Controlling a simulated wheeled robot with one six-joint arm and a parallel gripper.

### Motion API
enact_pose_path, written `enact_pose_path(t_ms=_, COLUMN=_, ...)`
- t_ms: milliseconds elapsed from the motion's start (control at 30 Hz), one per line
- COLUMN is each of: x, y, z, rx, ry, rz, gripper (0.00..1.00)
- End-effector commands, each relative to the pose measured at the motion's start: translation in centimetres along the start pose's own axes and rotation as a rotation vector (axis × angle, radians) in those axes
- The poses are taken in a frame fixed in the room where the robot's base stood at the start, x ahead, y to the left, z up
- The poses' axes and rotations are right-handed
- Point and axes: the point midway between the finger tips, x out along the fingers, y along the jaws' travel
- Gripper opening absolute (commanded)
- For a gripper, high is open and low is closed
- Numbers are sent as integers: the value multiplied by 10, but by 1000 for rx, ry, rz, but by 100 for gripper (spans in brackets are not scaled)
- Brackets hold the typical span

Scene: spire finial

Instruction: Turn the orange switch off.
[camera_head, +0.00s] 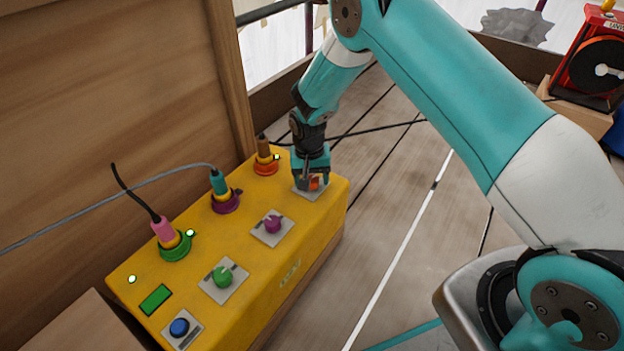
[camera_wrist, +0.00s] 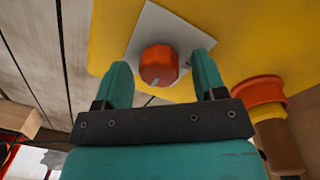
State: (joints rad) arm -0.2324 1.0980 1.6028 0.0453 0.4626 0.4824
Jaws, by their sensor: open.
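The orange switch (camera_wrist: 159,65) is a faceted knob on a pale square plate (camera_wrist: 142,30) on the yellow box. In the head view the orange switch (camera_head: 314,183) sits at the far right end of the box, partly hidden by my gripper. My gripper (camera_head: 312,182) points down over it. In the wrist view the two teal fingers of my gripper (camera_wrist: 160,75) are apart, one on each side of the knob, with gaps visible. I cannot tell whether either finger touches it. A light mark shows on the knob's lower edge.
The yellow box (camera_head: 250,300) also carries a purple switch (camera_head: 273,223), a green switch (camera_head: 223,276) and a blue button (camera_head: 179,327). Plugs with cables stand along its back, including a brown plug (camera_head: 263,148) in an orange socket close to my gripper. A wooden wall (camera_head: 110,110) rises behind.

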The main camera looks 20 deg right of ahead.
Motion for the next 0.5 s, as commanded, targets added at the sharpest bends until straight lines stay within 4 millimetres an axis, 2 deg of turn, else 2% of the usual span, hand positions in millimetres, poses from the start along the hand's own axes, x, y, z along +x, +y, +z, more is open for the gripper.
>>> enact_pose_path(t_ms=200, x=0, y=0, z=0, rx=0, ry=0, rz=0, gripper=64)
enact_pose_path(t_ms=400, x=0, y=0, z=0, rx=0, ry=0, rz=0, gripper=18)
enact_pose_path(t_ms=433, x=0, y=0, z=0, rx=0, ry=0, rz=0, gripper=15)
enact_pose_path(t_ms=500, x=0, y=0, z=0, rx=-1, ry=0, rz=0, gripper=15)
